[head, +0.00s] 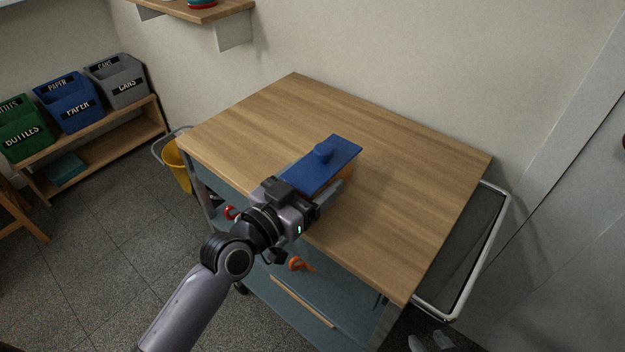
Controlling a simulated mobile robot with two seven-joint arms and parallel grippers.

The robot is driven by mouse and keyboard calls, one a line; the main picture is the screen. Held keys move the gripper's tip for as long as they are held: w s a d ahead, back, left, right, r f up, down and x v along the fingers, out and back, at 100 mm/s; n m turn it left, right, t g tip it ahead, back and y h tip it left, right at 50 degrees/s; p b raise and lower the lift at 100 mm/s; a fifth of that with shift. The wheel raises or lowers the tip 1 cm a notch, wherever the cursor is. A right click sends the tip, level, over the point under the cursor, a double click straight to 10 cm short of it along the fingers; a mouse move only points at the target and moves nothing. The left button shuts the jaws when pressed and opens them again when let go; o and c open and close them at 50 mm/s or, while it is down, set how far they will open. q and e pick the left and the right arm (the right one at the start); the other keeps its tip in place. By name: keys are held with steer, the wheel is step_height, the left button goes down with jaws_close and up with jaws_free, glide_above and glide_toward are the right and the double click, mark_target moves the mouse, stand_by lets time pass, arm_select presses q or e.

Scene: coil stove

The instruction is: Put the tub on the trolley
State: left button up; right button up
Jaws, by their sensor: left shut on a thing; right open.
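The tub has a flat blue lid (335,163) with a round blue knob, and a little of its orange side (347,178) shows under the lid. It is over the wooden top of the trolley (400,180), near the front edge; I cannot tell whether it touches the top. My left gripper (318,192) is shut on the tub from the near side, and hides its near end. My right gripper (430,343) shows only as grey fingertips at the bottom edge, apart and empty, low beside the trolley's right end.
The rest of the trolley top is bare. Its lower shelf holds an orange item (300,264). A yellow bucket (176,165) stands at its left; a metal handle frame (480,255) sticks out at its right. Labelled bins (70,103) stand on a low bench at left.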

arm_select(q)
steer(key=o, duration=1.1)
steer(key=shift+r, duration=0.1)
steer(key=v, duration=1.2)
steer(key=shift+b, duration=0.3)
steer(key=s+a+f+n+g+y, duration=0.1)
steer(key=s+a+f+y, duration=0.1)
steer(key=f, duration=0.5)
steer(key=s+a+f+n+g+y, duration=0.1)
steer(key=s+a+f+n+y, duration=0.1)
steer(key=s+a+f, duration=0.3)
steer(key=s+a+f+n+g+y, duration=0.1)
steer(key=s+a+f+g+y, duration=0.1)
steer(key=f, duration=0.8)
steer(key=shift+s+a+f+n+y, duration=0.2)
steer(key=shift+s+a+y, duration=0.15)
steer(key=shift+y, duration=0.25)
steer(key=shift+s+a+f+n+y, duration=0.1)
steer(key=shift+s+a+n+y, duration=0.1)
steer(key=shift+s+a+y, duration=0.3)
steer(key=shift+w+d, duration=0.1)
steer(key=shift+d, duration=0.05)
